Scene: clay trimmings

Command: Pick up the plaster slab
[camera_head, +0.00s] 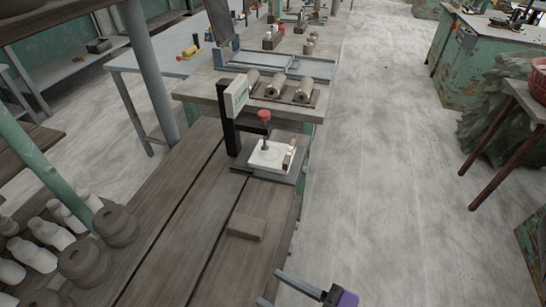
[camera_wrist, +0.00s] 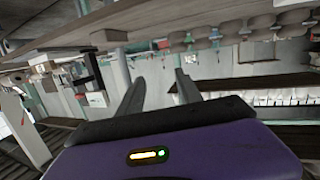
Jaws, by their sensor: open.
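A pale, flat square slab (camera_head: 268,155), which looks like the plaster slab, lies on a dark base under a black stand with a red knob. A round mark or disc shows on its top, and a small tan block stands at its right edge. A small pale shape in the wrist view (camera_wrist: 97,99) may be the same slab. My gripper (camera_head: 270,287) is open and empty at the bottom of the head view, near the bench's right edge, well apart from the slab. Its two spread fingers (camera_wrist: 160,76) also show in the wrist view with nothing between them.
A grey-brown block (camera_head: 246,226) lies on the wooden bench (camera_head: 185,205) between my gripper and the stand (camera_head: 229,125). Grey rings (camera_head: 115,226) and pale bottle-like forms (camera_head: 45,232) crowd the left. Cylinders (camera_head: 303,90) lie behind the stand. The floor at right is open.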

